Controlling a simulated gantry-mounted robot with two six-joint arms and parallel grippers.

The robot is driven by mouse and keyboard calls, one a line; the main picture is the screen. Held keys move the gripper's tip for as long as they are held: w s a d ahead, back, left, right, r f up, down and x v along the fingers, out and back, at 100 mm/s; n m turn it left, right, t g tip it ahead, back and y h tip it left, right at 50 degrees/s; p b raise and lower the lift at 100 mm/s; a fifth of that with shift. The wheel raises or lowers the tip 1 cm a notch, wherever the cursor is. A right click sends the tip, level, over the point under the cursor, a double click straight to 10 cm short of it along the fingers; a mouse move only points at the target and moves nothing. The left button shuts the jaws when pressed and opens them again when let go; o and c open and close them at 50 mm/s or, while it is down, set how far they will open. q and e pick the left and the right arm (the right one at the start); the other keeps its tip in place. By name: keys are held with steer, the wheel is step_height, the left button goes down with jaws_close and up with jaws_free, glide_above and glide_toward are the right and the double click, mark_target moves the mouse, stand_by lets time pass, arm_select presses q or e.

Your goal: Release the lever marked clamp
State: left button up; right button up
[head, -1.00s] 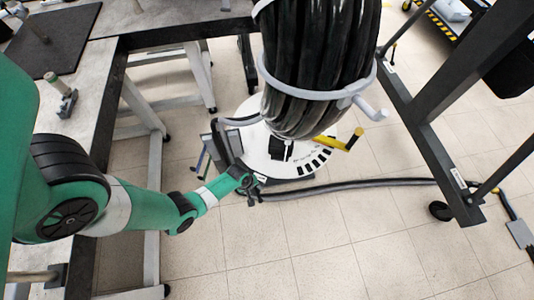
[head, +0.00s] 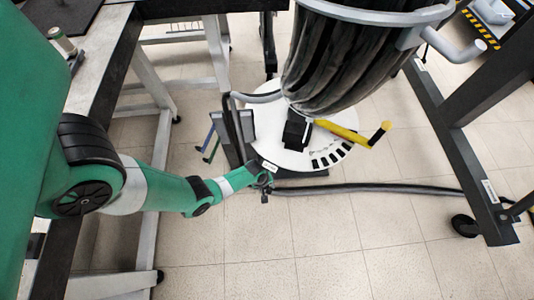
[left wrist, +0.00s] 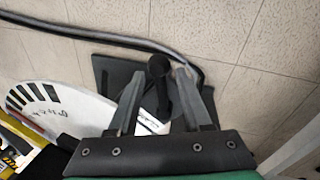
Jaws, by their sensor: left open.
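A dark lever with a round black knob (left wrist: 158,67) stands between the fingers of my left gripper (left wrist: 161,82) in the left wrist view. The fingers are apart, one on each side of it; I cannot tell whether either touches it. A white label (left wrist: 152,122) lies below the knob, its text too small to read. In the head view, my left gripper (head: 265,184) is at the near edge of the white round base plate (head: 322,164), beside a small white label (head: 269,166). The lever is hard to make out there. My right gripper is not in view.
A large black cable coil (head: 345,62) hangs above the plate. A yellow lever (head: 345,134) sticks out to the right. Blue and green handles (head: 209,140) stand at left. A dark hose (head: 380,187) runs along the tiled floor. A table frame (head: 150,200) stands left.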

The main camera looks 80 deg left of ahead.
arm_select(q)
jaws_close()
stand_by(1.5)
